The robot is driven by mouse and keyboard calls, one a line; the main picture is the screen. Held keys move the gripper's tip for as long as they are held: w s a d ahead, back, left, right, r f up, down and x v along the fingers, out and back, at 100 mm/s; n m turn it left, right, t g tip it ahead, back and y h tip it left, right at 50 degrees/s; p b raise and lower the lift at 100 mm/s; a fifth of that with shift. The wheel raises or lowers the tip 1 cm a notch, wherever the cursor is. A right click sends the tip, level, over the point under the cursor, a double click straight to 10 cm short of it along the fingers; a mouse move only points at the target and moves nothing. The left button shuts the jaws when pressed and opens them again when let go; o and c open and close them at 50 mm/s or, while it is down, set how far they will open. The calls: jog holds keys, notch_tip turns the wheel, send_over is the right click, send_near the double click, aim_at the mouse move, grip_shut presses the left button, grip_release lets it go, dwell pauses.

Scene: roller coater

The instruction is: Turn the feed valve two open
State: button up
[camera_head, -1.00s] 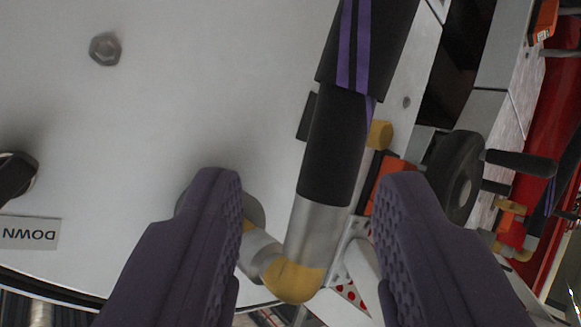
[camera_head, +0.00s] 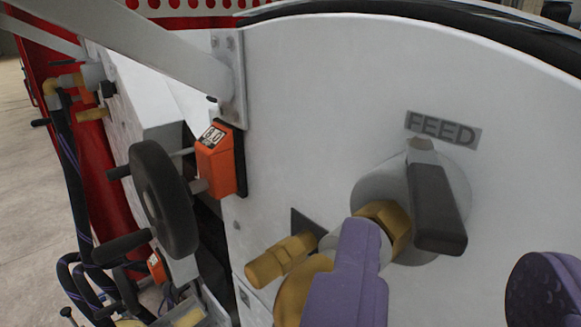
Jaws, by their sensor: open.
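A feed valve has a black lever handle (camera_head: 436,208) over a round grey disc, on a white panel (camera_head: 310,110). The handle hangs almost straight down, slightly tilted. A FEED label (camera_head: 442,129) is just above it. Nothing readable shows whether this is valve two. A brass fitting (camera_head: 388,222) sits left of the handle. My gripper (camera_head: 452,245) is open, with one purple finger left of the handle and the other to its right, low in the picture. The left finger covers part of the brass fittings. I cannot tell if it touches them.
A black handwheel (camera_head: 164,199) and an orange counter box (camera_head: 220,160) stand at the left. A grey bar (camera_head: 150,50) crosses the upper left. The upper panel is clear.

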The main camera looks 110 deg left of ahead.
aim_at(443, 243)
jog(key=a, duration=0.6)
jog(key=shift+w+a, duration=0.1)
grip_shut()
